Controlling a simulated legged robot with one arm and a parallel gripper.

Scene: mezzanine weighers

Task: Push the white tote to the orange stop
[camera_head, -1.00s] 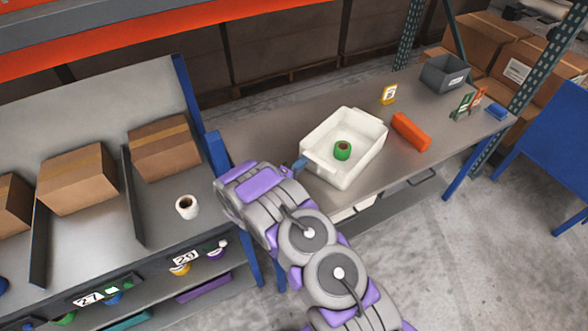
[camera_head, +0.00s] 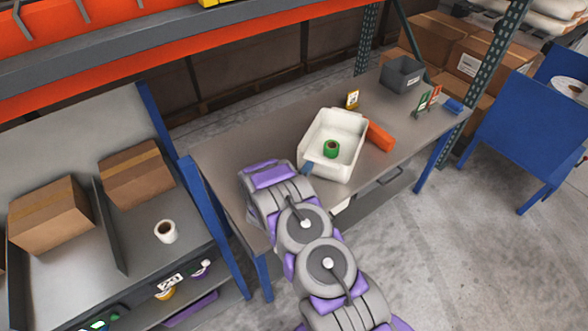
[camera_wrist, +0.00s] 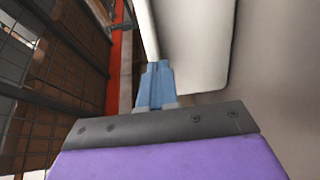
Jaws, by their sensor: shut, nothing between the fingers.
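The white tote (camera_head: 318,160) stands upright on the grey bench, with a green roll (camera_head: 331,149) inside it. The orange stop (camera_head: 380,136) lies on the bench just right of the tote; its far end is very close to the tote's right wall, and I cannot tell whether they touch. My gripper (camera_head: 307,168) has its blue fingers at the tote's near left end, mostly hidden behind my arm. In the wrist view my gripper (camera_wrist: 158,72) is shut and empty, its tips at the pale tote wall (camera_wrist: 190,45).
A shelf with cartons (camera_head: 137,174) and a white roll (camera_head: 166,231) stands at left.

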